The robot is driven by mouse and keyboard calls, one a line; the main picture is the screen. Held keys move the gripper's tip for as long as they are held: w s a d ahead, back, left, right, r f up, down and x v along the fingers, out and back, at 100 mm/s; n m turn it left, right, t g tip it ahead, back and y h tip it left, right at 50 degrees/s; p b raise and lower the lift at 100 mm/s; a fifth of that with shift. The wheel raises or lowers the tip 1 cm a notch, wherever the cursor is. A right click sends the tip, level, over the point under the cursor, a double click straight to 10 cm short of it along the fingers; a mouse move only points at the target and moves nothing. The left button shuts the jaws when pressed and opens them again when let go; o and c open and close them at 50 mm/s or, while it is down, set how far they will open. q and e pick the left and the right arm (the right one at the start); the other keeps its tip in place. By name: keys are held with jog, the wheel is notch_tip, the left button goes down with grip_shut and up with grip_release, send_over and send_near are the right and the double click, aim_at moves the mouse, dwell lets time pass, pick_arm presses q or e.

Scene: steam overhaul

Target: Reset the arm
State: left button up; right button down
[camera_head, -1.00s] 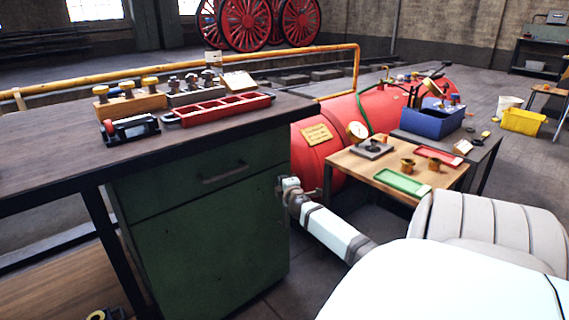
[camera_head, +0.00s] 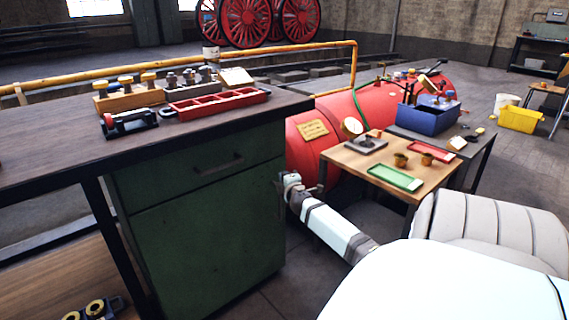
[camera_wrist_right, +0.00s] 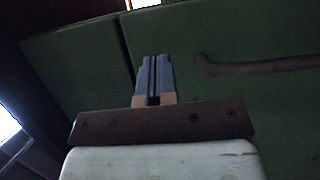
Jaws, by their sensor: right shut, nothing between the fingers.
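In the right wrist view my right gripper (camera_wrist_right: 154,75) is shut and empty. Its two grey fingers lie side by side, pointing toward a dark green panel with a bar handle (camera_wrist_right: 255,66) at the right. In the head view one of my arms, white with grey bands, reaches from the lower right toward the right edge of the green cabinet (camera_head: 205,225). I cannot make out gripper fingers at its end, nor whether it touches the cabinet. My left gripper is not in view.
The workbench (camera_head: 45,165) bears a red tray (camera_head: 215,103), a wooden block with yellow-topped parts (camera_head: 130,97) and a black device. A wooden table (camera_head: 350,160) with a green tray (camera_head: 395,177) stands right of the cabinet, before a red boiler (camera_head: 310,150). A blue bin (camera_head: 428,120) stands behind.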

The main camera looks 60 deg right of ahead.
pick_arm(q)
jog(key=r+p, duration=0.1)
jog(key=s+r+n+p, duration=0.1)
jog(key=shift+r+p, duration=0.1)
jog(key=shift+p, duration=0.3)
pick_arm(e)
jog(key=s+a, duration=0.3)
jog(key=s, duration=0.7)
jog(key=shift+a+f, duration=0.15)
jog(key=shift+a, duration=0.15)
